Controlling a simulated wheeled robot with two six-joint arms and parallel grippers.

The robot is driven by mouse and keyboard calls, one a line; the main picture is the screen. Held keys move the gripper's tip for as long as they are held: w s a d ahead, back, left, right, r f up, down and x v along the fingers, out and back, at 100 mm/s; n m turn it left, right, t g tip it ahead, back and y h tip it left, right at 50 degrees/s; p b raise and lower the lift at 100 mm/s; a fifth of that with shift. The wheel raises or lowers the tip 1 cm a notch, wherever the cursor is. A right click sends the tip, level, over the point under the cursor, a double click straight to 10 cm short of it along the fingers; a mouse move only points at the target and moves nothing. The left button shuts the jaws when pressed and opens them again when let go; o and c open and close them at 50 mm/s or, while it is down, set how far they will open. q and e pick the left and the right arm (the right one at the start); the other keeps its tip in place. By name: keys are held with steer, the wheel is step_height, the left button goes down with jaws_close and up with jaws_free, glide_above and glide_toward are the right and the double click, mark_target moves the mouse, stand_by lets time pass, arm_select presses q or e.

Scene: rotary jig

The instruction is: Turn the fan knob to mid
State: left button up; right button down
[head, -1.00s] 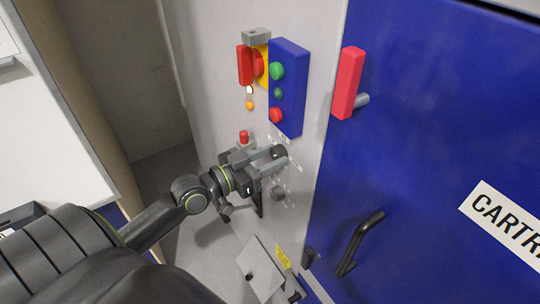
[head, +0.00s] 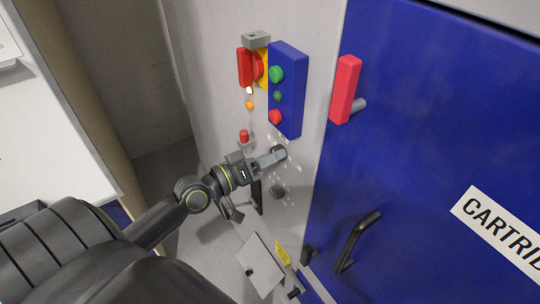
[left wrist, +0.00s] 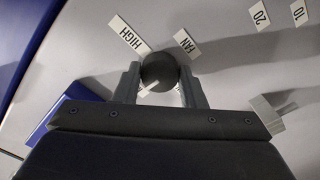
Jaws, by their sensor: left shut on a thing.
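The fan knob (head: 280,152) is a dark round knob on the light grey panel, below the blue button box. In the left wrist view the knob (left wrist: 159,70) sits between my two fingers, with the labels FAN (left wrist: 186,43) and HIGH (left wrist: 128,36) beyond it. A white mark shows on the near side of the knob; I cannot tell its exact setting. My left gripper (head: 274,157) is shut on the knob, its fingers one on each side. The MID label cannot be made out. My right gripper is not in view.
A second dark knob (head: 278,191) is just below. Above are the blue button box (head: 289,90) and a small red-topped switch (head: 244,137). A blue door (head: 430,130) with a red handle (head: 346,90) and a black handle (head: 357,241) stands to the right.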

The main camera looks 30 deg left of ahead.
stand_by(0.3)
arm_select(q)
steer(key=o, duration=1)
steer(key=b+v, duration=0.2)
steer(key=v, duration=1.5)
steer(key=shift+s, duration=0.2)
steer(key=shift+a+f, duration=0.1)
steer(key=shift+a, duration=0.1)
